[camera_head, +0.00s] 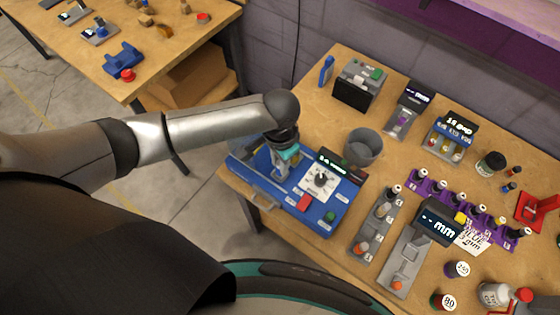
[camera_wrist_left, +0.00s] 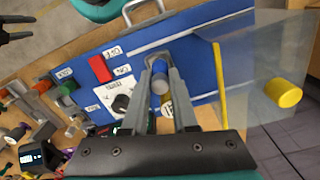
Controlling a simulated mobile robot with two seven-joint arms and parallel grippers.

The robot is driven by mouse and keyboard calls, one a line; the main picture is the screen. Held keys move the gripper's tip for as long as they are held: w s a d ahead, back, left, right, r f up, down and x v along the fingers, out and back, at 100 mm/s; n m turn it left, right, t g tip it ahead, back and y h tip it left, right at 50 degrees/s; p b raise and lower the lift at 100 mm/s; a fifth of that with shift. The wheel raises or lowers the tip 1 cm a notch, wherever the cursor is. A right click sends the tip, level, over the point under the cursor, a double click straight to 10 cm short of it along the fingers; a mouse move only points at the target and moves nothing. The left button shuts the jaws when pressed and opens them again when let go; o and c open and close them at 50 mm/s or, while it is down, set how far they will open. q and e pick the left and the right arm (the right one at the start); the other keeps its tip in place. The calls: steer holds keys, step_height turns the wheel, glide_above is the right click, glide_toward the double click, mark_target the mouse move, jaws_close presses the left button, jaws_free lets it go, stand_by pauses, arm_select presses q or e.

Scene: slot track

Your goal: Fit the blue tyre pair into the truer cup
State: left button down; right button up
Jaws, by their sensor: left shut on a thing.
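My left gripper (camera_head: 285,172) is over the blue truer (camera_head: 318,221), pointing down. In the left wrist view its fingers (camera_wrist_left: 160,68) are shut on a small cylinder with a blue end, the blue tyre pair (camera_wrist_left: 160,83). The fingers hide its sides. The truer's blue top (camera_wrist_left: 205,50) lies below the held pair. I cannot make out the cup or whether the pair touches it. A dark two-pronged shape at the left wrist view's top left looks like my right gripper (camera_wrist_left: 28,29), open and empty, away from the truer.
Gauges and small bottles crowd the bench to the right.

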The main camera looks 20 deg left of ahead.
arm_select(q)
steer(key=shift+f, duration=0.15)
steer(key=c, duration=0.7)
jaws_free()
step_height(320, 180, up, 12)
steer(key=shift+r+p, duration=0.15)
steer(key=shift+p, duration=0.6)
steer(key=shift+d, duration=0.1)
